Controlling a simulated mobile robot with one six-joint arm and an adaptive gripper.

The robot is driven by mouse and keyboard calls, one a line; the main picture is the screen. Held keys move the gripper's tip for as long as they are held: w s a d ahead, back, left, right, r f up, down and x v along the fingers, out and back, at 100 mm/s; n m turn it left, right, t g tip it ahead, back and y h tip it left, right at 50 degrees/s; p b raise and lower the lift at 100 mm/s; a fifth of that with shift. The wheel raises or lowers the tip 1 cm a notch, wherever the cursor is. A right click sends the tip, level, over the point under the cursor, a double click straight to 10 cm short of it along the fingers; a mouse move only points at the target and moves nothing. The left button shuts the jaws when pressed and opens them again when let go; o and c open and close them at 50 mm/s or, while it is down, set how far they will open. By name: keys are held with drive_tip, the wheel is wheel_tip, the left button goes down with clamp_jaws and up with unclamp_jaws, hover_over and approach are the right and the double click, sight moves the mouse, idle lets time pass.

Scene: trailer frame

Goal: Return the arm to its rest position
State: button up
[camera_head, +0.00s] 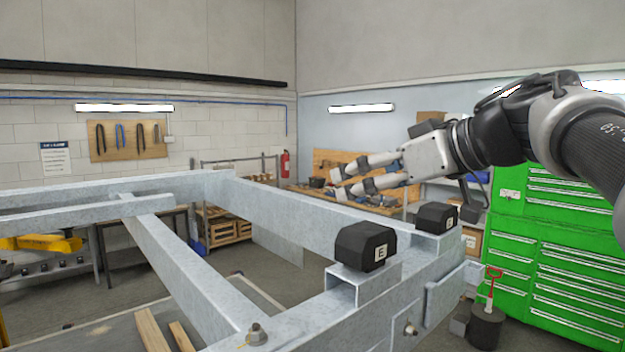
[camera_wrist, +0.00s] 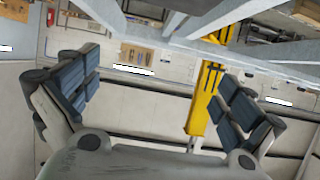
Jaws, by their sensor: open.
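My gripper (camera_head: 345,179) is in the head view, held out to the left on my arm above the right part of the trailer frame (camera_head: 290,212). In the wrist view my gripper (camera_wrist: 158,92) shows its two padded fingers wide apart, with nothing between them. It is open and empty. Grey frame beams (camera_wrist: 195,18) cross the top of the wrist view, apart from the fingers. Two black caps sit on the frame's tube ends: one marked E (camera_head: 364,246) and a smaller-looking one (camera_head: 436,218) farther right, below my wrist.
A green tool cabinet (camera_head: 560,262) stands at the right behind my arm. A yellow lift part (camera_head: 42,243) is at the left; a yellow post (camera_wrist: 203,100) shows in the wrist view. A workbench (camera_head: 335,165) lies behind the gripper. Open air surrounds the arm above the frame.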

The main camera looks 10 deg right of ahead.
wheel_tip(320, 180, up, 8)
drive_tip(key=a+t, duration=0.1)
drive_tip(key=t, duration=0.6)
drive_tip(key=s+d+f+m+g+h, duration=0.2)
drive_tip(key=s+d+f+m+h, duration=0.3)
drive_tip(key=f, duration=0.3)
drive_tip(key=s+d+f+m+g+h, duration=0.1)
drive_tip(key=s+d+f+m+h, duration=0.2)
drive_tip(key=d+f+m+h, duration=0.35)
drive_tip(key=s+a+f+n+g+y, duration=0.1)
drive_tip(key=s+a+f+g, duration=0.25)
drive_tip(key=s+f, duration=0.4)
drive_tip(key=s+a+f+n+g+y, duration=0.1)
drive_tip(key=s+a+f+n+g, duration=0.2)
drive_tip(key=f, duration=0.8)
drive_tip(key=s+a+f+g+y, duration=0.2)
drive_tip(key=s+a+f+g, duration=0.15)
drive_tip(key=s+f, duration=0.45)
wheel_tip(320, 180, down, 31)
drive_tip(key=s+b, duration=0.1)
drive_tip(key=b, duration=2.7)
drive_tip(key=shift+a, duration=0.2)
